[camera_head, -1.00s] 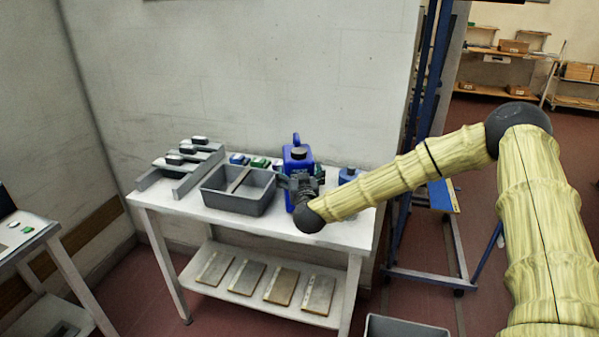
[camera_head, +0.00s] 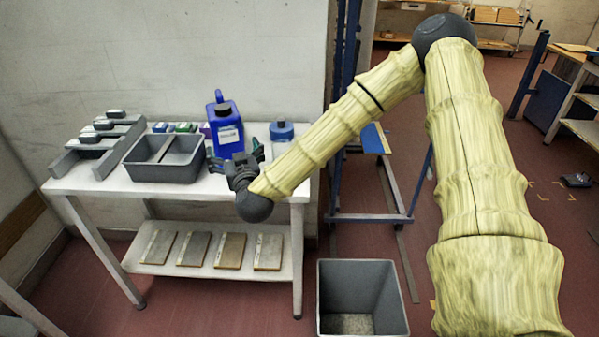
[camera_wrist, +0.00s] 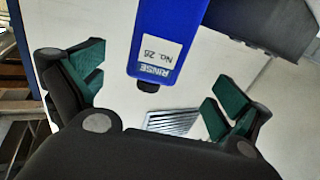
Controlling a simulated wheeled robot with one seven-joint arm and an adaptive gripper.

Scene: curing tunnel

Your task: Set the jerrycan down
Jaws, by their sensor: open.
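The blue jerrycan (camera_head: 224,126) stands upright on the white table (camera_head: 98,187), just right of the grey divided bin. It has a dark cap and a white label. In the wrist view the jerrycan (camera_wrist: 168,32) shows its label, reading "RINSE No. 26", at upper centre. My gripper (camera_head: 242,158) is at the front right of the jerrycan, over the table's right part. In the wrist view its green-padded fingers (camera_wrist: 152,82) are spread wide, with clear space between them and the jerrycan. The gripper is open and empty.
The grey divided bin (camera_head: 165,173) and a stepped grey rack (camera_head: 70,160) stand left of the jerrycan. A round blue container (camera_head: 281,130) stands at the right back. Several flat panels lie on the lower shelf (camera_head: 143,265). A grey bin (camera_head: 359,262) stands on the floor.

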